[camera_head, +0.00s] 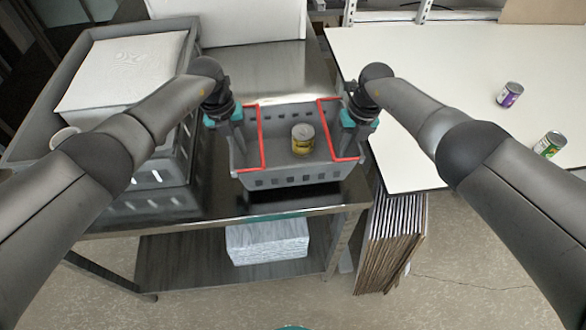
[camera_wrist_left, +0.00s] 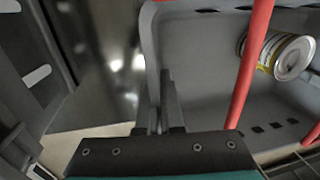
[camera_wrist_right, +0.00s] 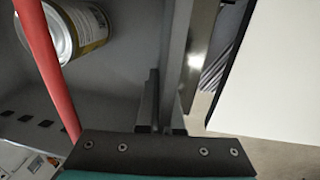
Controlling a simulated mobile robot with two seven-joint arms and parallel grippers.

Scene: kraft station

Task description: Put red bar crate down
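The red bar crate (camera_head: 292,176) is a grey open basket with two red bars across its top, level over the steel table. A dark shadow lies below its front; I cannot tell whether its base touches the tabletop. A yellow can (camera_head: 303,139) is inside it. My left gripper (camera_head: 237,136) is shut on the crate's left wall, which shows between its fingers in the left wrist view (camera_wrist_left: 150,40). My right gripper (camera_head: 345,138) is shut on the right wall, also seen in the right wrist view (camera_wrist_right: 177,50). The crate's underside is hidden.
The steel table (camera_head: 270,62) has bare metal behind the crate. Grey stacked crates (camera_head: 175,75) with a white block stand close on the left. A white table (camera_head: 440,75) with a purple can (camera_head: 509,95) and a green can (camera_head: 550,144) is at right. Cardboard sheets (camera_head: 392,240) lean below.

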